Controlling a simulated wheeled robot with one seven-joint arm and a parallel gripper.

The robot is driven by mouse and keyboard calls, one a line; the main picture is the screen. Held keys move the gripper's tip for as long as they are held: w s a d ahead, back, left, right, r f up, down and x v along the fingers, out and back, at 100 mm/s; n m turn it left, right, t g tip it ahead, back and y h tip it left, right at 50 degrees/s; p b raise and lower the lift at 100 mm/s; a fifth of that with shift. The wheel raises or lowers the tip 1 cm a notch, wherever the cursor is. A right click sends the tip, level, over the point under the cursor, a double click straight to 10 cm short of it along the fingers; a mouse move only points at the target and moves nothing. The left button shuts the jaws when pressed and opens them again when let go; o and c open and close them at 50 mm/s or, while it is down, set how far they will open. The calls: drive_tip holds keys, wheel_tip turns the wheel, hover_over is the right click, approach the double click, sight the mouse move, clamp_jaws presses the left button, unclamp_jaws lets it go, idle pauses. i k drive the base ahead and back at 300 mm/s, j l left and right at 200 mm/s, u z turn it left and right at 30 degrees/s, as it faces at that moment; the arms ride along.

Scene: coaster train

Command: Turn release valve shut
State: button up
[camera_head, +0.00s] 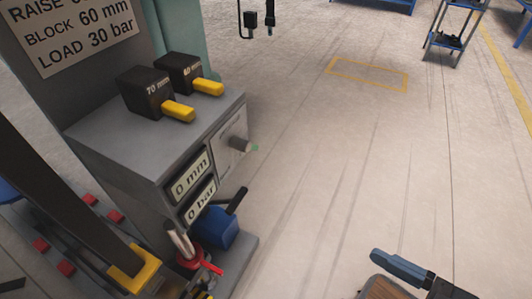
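A red handle (208,267), which looks like the release valve, sits low beside a small blue pump body (218,228) with a black lever (237,200). I cannot tell how far the valve is turned. A dark blue-grey part that looks like my gripper (402,270) shows at the bottom right, cut off by the picture's edge. It is well to the right of the red handle and apart from it. Its opening is not clear.
A brown edge (380,290) shows beside my gripper. The floor (340,170) right of the cabinet is clear.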

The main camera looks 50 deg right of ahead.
sight(243, 145)
drive_tip(key=l+u, duration=0.15)
drive_tip(key=l, duration=0.25)
drive_tip(key=k+l+u, duration=0.1)
drive_tip(key=l, duration=0.3)
drive_tip(key=k+l+u, duration=0.15)
drive_tip(key=l, duration=0.25)
drive_tip(key=k+l+u, duration=0.1)
drive_tip(key=l, duration=0.25)
